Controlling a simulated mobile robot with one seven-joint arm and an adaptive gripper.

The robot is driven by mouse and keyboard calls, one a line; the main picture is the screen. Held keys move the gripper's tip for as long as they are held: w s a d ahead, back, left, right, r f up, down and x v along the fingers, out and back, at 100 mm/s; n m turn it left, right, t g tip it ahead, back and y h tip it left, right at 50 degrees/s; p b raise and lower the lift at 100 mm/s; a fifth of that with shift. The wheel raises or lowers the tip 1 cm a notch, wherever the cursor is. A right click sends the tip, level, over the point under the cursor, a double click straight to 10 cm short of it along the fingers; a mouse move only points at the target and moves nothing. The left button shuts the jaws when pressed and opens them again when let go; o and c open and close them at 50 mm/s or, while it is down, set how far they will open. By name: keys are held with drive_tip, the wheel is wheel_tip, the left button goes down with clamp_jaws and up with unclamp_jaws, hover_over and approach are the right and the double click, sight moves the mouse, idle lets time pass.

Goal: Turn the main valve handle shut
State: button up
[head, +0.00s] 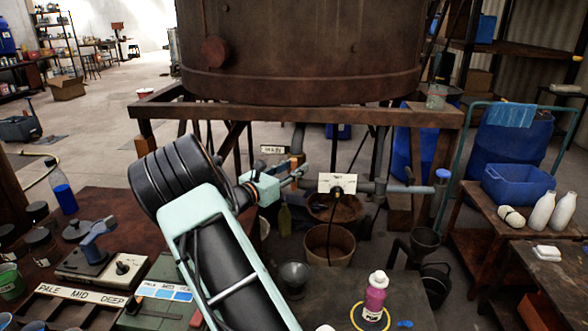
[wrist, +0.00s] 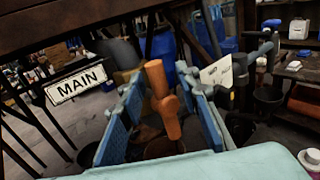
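The main valve handle is an orange lever (wrist: 165,105), standing roughly upright and slightly tilted in the wrist view. A small part of the orange handle (head: 297,160) shows in the head view, below the tank by the pipe. A white "MAIN" sign (wrist: 76,86) hangs left of it; the sign (head: 272,150) also shows in the head view. My gripper (wrist: 165,110) is open, with its blue finger pads on either side of the handle. A gap shows on the left; I cannot tell whether the right pad touches. In the head view my gripper (head: 290,182) is partly hidden.
A rusty tank (head: 300,50) stands on a brown frame (head: 430,116) above. A white tag (head: 337,184) hangs on the pipe to the right, above a bucket (head: 329,247). A pink bottle (head: 375,296) stands on the front bench.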

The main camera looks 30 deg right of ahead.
clamp_jaws()
drive_tip(key=shift+d, duration=0.1)
idle(0.4)
drive_tip(key=shift+s+d+m+y, duration=0.2)
drive_tip(key=shift+m+y, duration=0.5)
drive_tip(key=shift+m, duration=0.4)
drive_tip(key=shift+s+d+f+m+t+y+b, duration=0.25)
drive_tip(key=shift+f+m+t+y+b, duration=0.25)
drive_tip(key=shift+m+y+b, duration=0.8)
drive_tip(key=shift+s+d+f+m+t+y+b, duration=0.25)
drive_tip(key=shift+m+t+y+b, duration=0.45)
drive_tip(key=shift+m+y, duration=1)
drive_tip(key=shift+s+d+f+m+t+y+b, duration=0.1)
drive_tip(key=shift+d+f+m+t+y+b, duration=0.3)
drive_tip(key=shift+m+y+b, duration=0.95)
drive_tip(key=shift+a+f, duration=0.15)
